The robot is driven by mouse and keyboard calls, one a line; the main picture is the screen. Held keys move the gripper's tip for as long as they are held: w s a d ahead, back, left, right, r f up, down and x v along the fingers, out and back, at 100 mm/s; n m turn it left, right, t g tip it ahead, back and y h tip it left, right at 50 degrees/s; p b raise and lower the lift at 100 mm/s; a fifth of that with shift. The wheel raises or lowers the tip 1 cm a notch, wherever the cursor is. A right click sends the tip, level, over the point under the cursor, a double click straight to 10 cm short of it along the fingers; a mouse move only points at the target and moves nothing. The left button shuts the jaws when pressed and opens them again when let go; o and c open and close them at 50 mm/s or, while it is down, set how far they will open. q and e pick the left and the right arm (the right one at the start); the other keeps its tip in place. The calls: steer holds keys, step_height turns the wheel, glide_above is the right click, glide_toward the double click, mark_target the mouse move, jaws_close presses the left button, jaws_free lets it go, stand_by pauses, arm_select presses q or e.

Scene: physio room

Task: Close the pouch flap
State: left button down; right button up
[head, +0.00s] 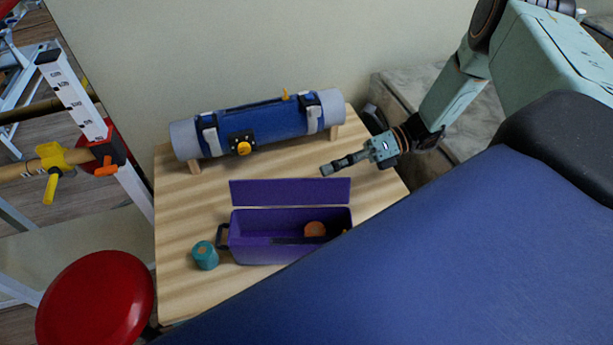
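The purple pouch (270,252) lies open on the wooden table. Its flap (290,191) is raised along the back edge, leaving the inside exposed. A round orange item (315,229) and a dark strip (290,240) show in the opening. My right gripper (326,170) is above the table, behind and right of the flap in the picture, pointing left. It appears apart from the flap. Its fingers line up as one slim shape, so I cannot tell whether they are open or shut. No held object shows. My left gripper is not in view.
A blue roll (270,122) with grey ends lies at the back of the table (180,235). A teal container (205,256) stands left of the pouch. A blue padded surface (430,265) covers the front right. A red stool (95,298) stands at lower left.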

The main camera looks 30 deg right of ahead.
mark_target(290, 187)
steer(key=x, duration=0.5)
steer(key=shift+a+f, duration=0.1)
steer(key=shift+a, duration=0.25)
steer(key=shift+w+a, duration=0.15)
steer(key=shift+a, duration=0.2)
steer(key=c, duration=0.3)
steer(key=shift+d, duration=0.15)
jaws_close()
